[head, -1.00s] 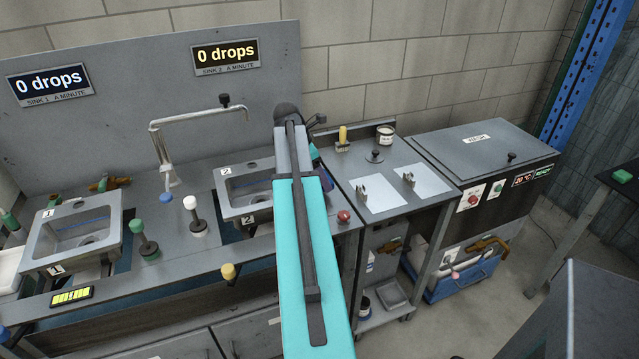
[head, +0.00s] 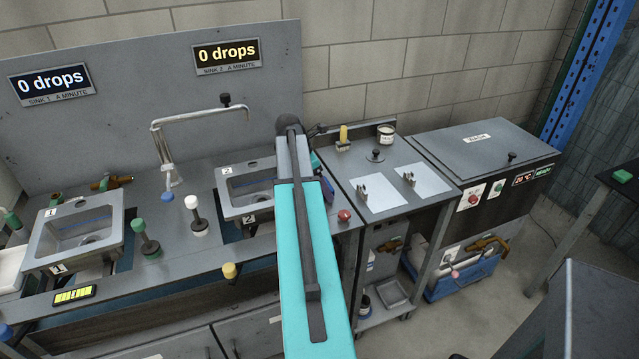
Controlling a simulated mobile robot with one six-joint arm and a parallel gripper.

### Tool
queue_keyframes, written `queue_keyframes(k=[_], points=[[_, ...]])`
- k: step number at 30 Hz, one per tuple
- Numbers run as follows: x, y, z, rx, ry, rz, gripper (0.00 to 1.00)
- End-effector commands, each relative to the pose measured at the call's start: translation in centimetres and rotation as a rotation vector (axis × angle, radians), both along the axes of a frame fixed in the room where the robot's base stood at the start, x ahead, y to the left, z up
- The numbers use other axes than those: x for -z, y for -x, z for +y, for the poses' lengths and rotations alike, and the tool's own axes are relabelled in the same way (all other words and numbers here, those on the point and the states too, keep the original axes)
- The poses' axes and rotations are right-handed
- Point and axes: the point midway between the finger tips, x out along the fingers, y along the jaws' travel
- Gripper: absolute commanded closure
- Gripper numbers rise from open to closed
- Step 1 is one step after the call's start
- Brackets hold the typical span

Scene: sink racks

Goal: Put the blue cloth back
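I cannot make out a blue cloth in the head view. My turquoise arm stretches forward over the counter beside sink 2 (head: 238,207) and hides part of that area. Small dark and teal parts of my wrist show just right of the arm's far end. My gripper's fingers are hidden behind the arm, so I cannot see whether they hold anything.
Sink 1 (head: 40,245) is at the left, with a bent tap (head: 160,150) between the sinks. Right of my arm are a small bench (head: 345,165) and a lidded cabinet (head: 485,150). A blue crate (head: 440,291) stands under it.

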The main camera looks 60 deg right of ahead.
Motion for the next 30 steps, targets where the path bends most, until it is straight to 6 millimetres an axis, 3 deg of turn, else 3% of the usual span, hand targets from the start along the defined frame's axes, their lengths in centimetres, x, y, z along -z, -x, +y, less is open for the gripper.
queue_keyframes(k=[14,30], points=[[-0.6,-0.1,0.1,0.001,0.001,-0.001,0.12],[-5.8,-1.4,1.8,0.0,0.002,-0.001,0.12]])
